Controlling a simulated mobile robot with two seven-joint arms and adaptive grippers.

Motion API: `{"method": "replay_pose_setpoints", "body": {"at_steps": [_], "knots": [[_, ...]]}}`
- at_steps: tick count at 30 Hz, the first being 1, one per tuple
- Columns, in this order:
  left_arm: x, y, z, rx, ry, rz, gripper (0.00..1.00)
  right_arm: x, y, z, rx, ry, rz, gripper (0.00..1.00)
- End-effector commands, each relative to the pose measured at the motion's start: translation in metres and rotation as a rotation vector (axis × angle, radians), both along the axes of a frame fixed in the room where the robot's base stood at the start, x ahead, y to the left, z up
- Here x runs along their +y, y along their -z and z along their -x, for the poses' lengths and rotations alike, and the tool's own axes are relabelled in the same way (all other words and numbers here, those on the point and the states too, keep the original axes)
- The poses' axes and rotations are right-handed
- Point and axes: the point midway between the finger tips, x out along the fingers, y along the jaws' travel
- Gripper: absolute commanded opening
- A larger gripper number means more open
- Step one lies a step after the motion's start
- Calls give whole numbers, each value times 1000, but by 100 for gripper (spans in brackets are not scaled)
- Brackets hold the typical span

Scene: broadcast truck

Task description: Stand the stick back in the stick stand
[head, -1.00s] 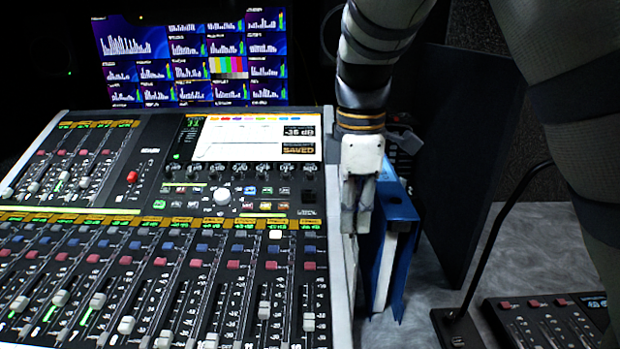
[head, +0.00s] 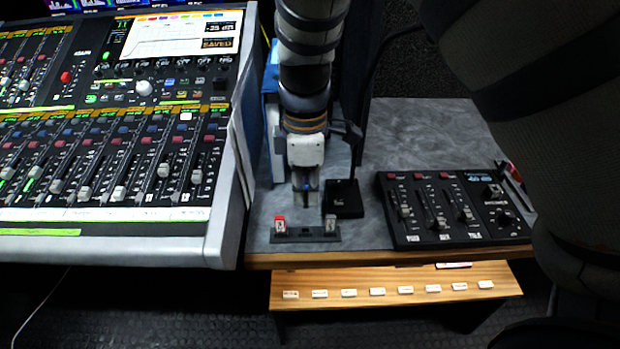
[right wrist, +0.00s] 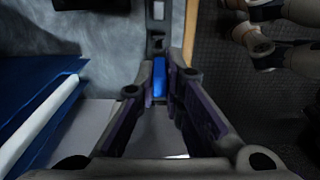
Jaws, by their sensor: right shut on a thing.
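My right gripper (head: 306,198) points down over the desk, just behind the stick stand. It is shut on a small blue stick (right wrist: 160,80), which shows between the fingertips in the right wrist view. The stick stand (head: 305,238) is a low dark strip near the desk's front edge. It holds a red stick (head: 280,225) at its left end and a grey stick (head: 330,224) at its right end; its middle is bare. Part of the stand also shows in the right wrist view (right wrist: 156,28), beyond the fingertips. My left gripper is not in view.
The mixing console (head: 225,215) stands close to the left. A blue binder (head: 270,95) is behind. A black lamp or microphone base (head: 344,199) and a small fader panel (head: 455,210) are to the right. A wooden shelf (head: 395,275) with several white labels lies below the desk edge.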

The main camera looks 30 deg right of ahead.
Motion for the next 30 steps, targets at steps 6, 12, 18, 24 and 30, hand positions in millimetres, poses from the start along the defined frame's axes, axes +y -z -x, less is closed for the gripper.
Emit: {"method": "replay_pose_setpoints", "body": {"at_steps": [6, 12, 18, 24, 30], "knots": [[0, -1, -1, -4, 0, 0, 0, 0, -1, 0, -1, 0, -1, 0], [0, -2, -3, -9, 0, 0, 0, 0, 11, 0, 3, 0, -2, 0], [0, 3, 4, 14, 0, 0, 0, 0, 39, 1, 8, 0, -1, 0], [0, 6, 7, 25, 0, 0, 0, 0, 55, 1, 4, 0, -1, 0], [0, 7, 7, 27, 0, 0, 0, 0, 58, 0, -1, -1, -1, 0]]}}
